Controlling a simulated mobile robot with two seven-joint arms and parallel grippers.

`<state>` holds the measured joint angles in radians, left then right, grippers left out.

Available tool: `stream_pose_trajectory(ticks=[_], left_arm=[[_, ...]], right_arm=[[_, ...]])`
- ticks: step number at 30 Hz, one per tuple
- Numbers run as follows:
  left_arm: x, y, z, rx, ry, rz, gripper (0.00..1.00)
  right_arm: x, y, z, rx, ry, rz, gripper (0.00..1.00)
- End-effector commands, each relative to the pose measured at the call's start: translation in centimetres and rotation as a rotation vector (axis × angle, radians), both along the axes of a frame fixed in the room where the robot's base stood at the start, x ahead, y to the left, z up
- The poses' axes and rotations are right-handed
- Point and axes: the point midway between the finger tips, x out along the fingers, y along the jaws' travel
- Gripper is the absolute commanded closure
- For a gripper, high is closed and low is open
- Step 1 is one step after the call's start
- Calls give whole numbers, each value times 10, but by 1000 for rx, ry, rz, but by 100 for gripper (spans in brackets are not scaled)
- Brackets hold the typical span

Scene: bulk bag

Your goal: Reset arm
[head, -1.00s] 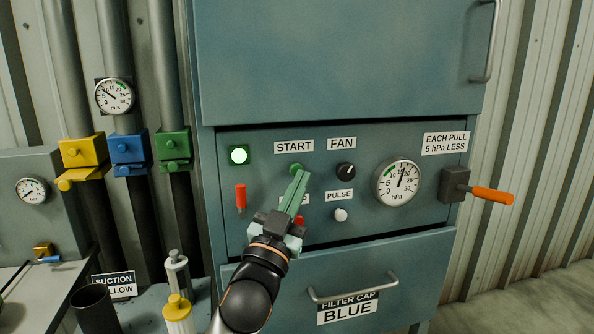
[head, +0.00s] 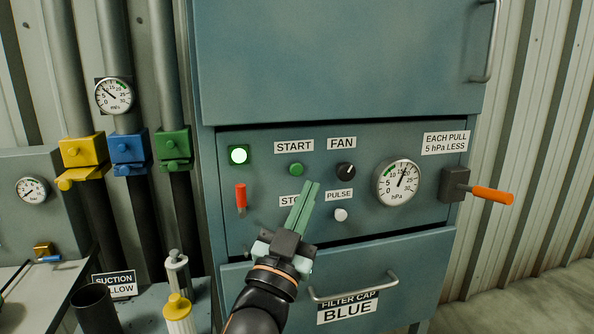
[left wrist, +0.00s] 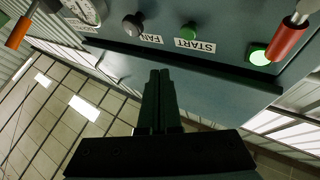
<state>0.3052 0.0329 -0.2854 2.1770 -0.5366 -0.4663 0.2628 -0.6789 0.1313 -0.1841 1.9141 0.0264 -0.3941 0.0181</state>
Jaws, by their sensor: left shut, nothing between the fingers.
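My left gripper (head: 308,190) is shut and empty in front of the blue-grey control panel. Its green fingers point up, below the green START button (head: 296,169), and are apart from it in the picture. The fingers partly cover the STOP label (head: 289,200); the button under it is hidden. In the left wrist view the shut fingers (left wrist: 160,75) show below the upside-down START button (left wrist: 188,30) and the FAN knob (left wrist: 133,24). My right gripper is in neither view.
The panel also has a lit green lamp (head: 239,155), a red-handled switch (head: 241,196), a white PULSE button (head: 341,215) and an hPa gauge (head: 398,183). An orange-handled lever (head: 490,195) sticks out at right. A drawer handle (head: 353,287) lies below the panel.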

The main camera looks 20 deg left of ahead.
Motion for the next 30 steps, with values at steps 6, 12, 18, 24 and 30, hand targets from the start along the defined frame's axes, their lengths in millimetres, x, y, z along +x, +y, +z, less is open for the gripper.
stream_pose_trajectory(ticks=[6,12,18,24,30], left_arm=[[0,0,0,0,-1,0,100],[0,0,0,0,-1,0,100],[6,0,-33,2,73,-10,100],[6,1,-166,-3,358,-48,100],[-40,4,-314,-29,679,-88,100]], right_arm=[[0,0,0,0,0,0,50],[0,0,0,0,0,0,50],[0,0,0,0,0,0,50],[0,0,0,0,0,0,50],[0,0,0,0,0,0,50]])
